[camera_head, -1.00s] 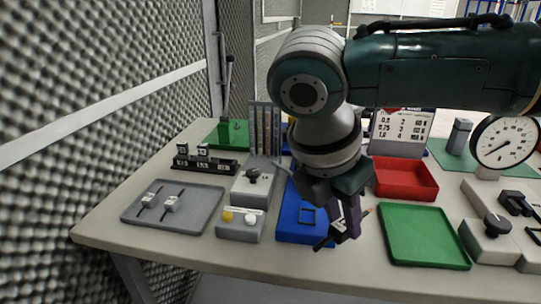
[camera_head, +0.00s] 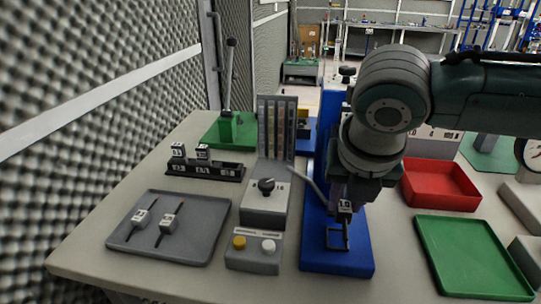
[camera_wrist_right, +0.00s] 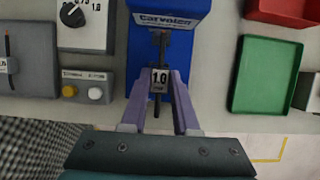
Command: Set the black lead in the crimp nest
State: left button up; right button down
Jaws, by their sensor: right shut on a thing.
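My right gripper (camera_head: 346,205) is shut on the black lead (camera_wrist_right: 157,105), which carries a white tag marked 1.0 (camera_wrist_right: 160,80). In the right wrist view the lead lies lengthwise between the purple fingers, pointing toward the blue crimp press (camera_wrist_right: 185,52). In the head view the gripper is over the blue press base (camera_head: 345,262), close to a black frame-like fixture (camera_head: 337,238) on it. The nest itself is mostly hidden behind the gripper and tag, and I cannot tell whether the lead touches it. My left gripper is not in view.
A grey tray (camera_head: 190,250) with two tagged leads lies at left. A grey dial box (camera_head: 265,205) and a button box (camera_head: 254,262) stand beside the press. A green tray (camera_head: 470,262) and red bin (camera_head: 440,190) are at right. A lever (camera_head: 308,183) rises beside the gripper.

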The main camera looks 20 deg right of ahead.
aim_at(341, 220)
jog(key=shift+r+p, duration=0.2)
jog(key=shift+p, duration=0.2)
jog(key=shift+f+b, duration=1.3)
jog(key=shift+f, duration=1.05)
jog(key=shift+p, duration=0.4)
jog(key=shift+f+b, duration=0.45)
jog(key=shift+f, duration=0.25)
jog(key=c, duration=0.6)
grip_release()
jog(key=shift+r, duration=0.1)
